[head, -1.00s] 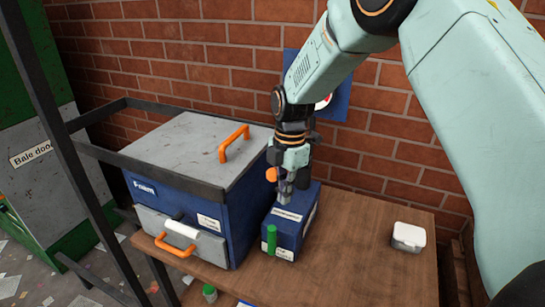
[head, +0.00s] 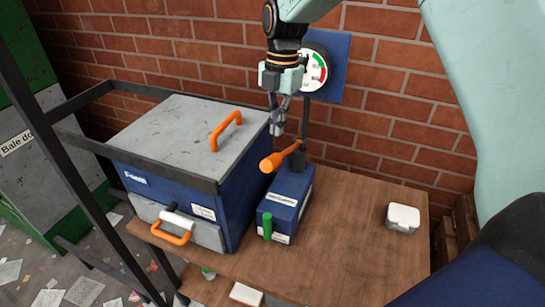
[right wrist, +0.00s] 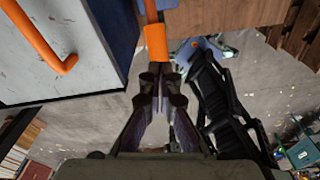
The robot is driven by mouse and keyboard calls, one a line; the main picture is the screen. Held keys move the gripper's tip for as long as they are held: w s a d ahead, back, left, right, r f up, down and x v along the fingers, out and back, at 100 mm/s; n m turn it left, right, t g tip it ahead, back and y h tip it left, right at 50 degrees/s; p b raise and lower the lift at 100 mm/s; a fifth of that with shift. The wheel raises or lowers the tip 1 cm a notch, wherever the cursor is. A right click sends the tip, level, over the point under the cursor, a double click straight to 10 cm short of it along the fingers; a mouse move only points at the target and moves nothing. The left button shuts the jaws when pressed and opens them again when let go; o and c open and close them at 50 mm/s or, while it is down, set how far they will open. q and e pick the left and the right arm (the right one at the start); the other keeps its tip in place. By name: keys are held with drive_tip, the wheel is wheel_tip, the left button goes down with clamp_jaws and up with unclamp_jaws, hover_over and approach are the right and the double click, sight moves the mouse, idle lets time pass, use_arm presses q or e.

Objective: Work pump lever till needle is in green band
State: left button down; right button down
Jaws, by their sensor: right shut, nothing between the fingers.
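The pump is a blue box (head: 287,205) with a black post and an orange lever (head: 280,158) that sticks out to the left. My right gripper (head: 277,130) is shut and empty, pointing down just above the lever's grip. In the right wrist view the orange grip (right wrist: 156,42) lies just beyond the shut fingertips (right wrist: 160,80); I cannot tell whether they touch. The gauge (head: 316,74) on a blue wall plate shows red and green bands. My gripper hides its left part, and I cannot make out the needle. My left gripper is not in view.
A grey-lidded blue box (head: 185,140) with orange handles stands left of the pump, inside a dark rail frame. A green knob (head: 267,227) is on the pump's front. A small white container (head: 402,217) stands at the right. The wooden table (head: 340,225) between is clear.

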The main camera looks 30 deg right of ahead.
sight(273, 156)
drive_tip(key=shift+w+a, duration=0.2)
drive_tip(key=shift+a, duration=0.2)
drive_tip(key=shift+s+d+f, duration=0.15)
drive_tip(key=shift+f, duration=0.35)
drive_tip(key=f, duration=0.3)
drive_tip(key=f+b, duration=0.1)
drive_tip(key=f, duration=0.1)
drive_tip(key=shift+s+a, duration=0.1)
drive_tip(key=shift+a, duration=0.25)
drive_tip(key=shift+f+b, duration=0.5)
drive_tip(key=shift+f, duration=0.05)
drive_tip(key=shift+s+d, duration=0.1)
drive_tip(key=shift+s, duration=0.1)
